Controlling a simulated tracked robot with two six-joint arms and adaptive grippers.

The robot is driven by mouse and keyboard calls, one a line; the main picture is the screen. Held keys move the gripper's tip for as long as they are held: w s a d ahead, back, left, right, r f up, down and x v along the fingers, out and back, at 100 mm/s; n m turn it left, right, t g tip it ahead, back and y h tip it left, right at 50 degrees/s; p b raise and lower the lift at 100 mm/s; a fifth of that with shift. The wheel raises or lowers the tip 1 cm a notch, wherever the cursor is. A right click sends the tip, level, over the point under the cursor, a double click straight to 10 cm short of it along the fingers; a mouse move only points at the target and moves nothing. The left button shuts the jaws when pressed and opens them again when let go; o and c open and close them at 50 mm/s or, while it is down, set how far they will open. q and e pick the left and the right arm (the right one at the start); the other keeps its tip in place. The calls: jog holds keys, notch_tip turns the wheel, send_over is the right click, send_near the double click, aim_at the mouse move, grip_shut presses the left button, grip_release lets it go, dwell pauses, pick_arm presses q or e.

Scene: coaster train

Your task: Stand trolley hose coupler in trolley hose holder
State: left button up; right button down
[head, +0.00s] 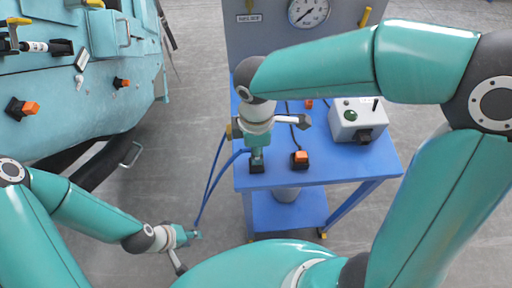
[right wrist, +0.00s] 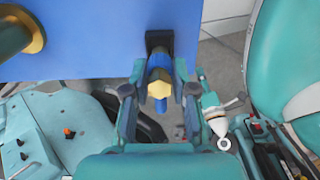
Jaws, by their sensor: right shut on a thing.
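My right gripper (head: 257,152) points down over the near left part of the blue trolley top. It is shut on the trolley hose coupler, which shows in the right wrist view as a blue body with a brass hex end (right wrist: 160,89) between the fingers. A black block, which looks like the hose holder (head: 257,167), is at the fingertips; it also shows in the right wrist view (right wrist: 158,39), right by the coupler. I cannot tell whether the coupler is seated in it. My left gripper (head: 195,236) is low at the left of the trolley, its jaws too small to read.
The blue trolley (head: 345,168) carries a black block with an orange plug (head: 300,160), a white control box (head: 362,118) and a gauge panel (head: 308,12). A blue hose (head: 212,176) hangs off its left edge. A teal machine (head: 75,100) stands left, with grey floor between.

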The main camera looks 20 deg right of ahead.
jog(key=shift+f+b, duration=0.85)
jog(key=shift+f, duration=0.25)
jog(key=c, duration=0.9)
grip_release()
jog(key=shift+o, duration=0.2)
notch_tip(320, 180, up, 12)
